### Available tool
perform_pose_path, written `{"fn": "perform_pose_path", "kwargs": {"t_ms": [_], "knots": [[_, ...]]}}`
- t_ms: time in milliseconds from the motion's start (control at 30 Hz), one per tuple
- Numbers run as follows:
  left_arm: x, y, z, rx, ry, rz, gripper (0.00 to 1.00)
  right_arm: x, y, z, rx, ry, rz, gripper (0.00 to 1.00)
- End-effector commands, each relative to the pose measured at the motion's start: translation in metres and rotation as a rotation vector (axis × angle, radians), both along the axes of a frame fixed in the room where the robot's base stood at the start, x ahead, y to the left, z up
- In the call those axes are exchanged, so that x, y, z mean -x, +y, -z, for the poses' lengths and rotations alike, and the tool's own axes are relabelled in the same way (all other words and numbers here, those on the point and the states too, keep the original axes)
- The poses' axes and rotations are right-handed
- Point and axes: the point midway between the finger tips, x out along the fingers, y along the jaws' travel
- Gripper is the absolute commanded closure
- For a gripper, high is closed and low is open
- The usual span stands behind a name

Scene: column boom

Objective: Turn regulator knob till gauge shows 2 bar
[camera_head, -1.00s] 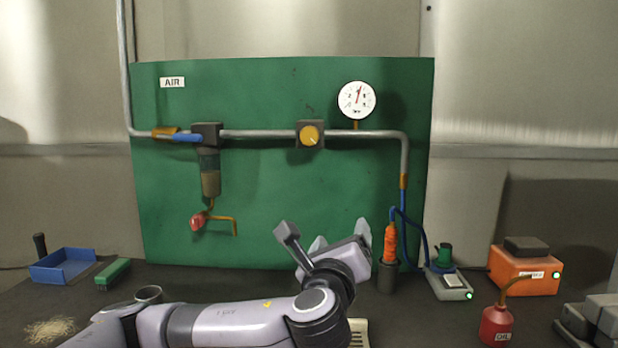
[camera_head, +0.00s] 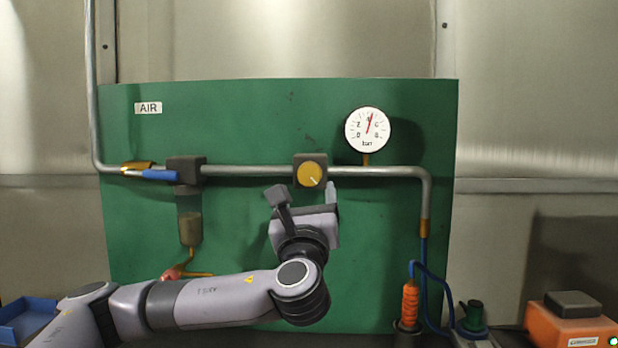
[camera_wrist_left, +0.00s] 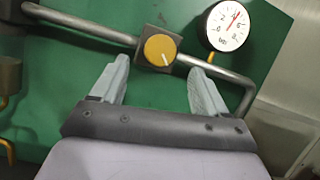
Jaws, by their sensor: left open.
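The yellow regulator knob (camera_head: 311,175) sits on a dark block on the pipe; a light mark on its face points to the lower right. It also shows in the left wrist view (camera_wrist_left: 160,49), ahead of and between the fingers. The round white gauge (camera_head: 368,130) stands above the pipe to the right, and in the left wrist view (camera_wrist_left: 228,26) at the upper right. Its red needle points up and slightly right, near or just past the 4. My left gripper (camera_head: 305,192) is open and empty, just below the knob and apart from it. My right gripper is not in view.
The grey pipe (camera_head: 248,170) runs across the green panel (camera_head: 240,125). A blue-handled valve (camera_head: 160,175) and a filter bowl (camera_head: 190,229) are to the left. An orange hose fitting (camera_head: 410,303) is at the lower right. An orange box (camera_head: 560,326) is farther right.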

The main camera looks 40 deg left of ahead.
Motion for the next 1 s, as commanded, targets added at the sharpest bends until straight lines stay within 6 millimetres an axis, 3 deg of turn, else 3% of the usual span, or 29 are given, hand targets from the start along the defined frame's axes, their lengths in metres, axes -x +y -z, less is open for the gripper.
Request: {"fn": "perform_pose_path", "kwargs": {"t_ms": [400,833,867,1000], "knots": [[-0.038,0.034,-0.023,0.002,-0.001,-0.002,0.26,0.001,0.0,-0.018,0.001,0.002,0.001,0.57],[-0.045,0.039,-0.024,0.002,-0.001,0.0,0.26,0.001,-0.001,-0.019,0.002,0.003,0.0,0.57],[-0.045,0.039,-0.024,0.002,-0.001,0.0,0.32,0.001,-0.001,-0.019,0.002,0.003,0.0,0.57],[-0.045,0.039,-0.024,0.002,-0.001,0.0,0.78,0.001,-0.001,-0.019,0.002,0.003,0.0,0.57]]}}
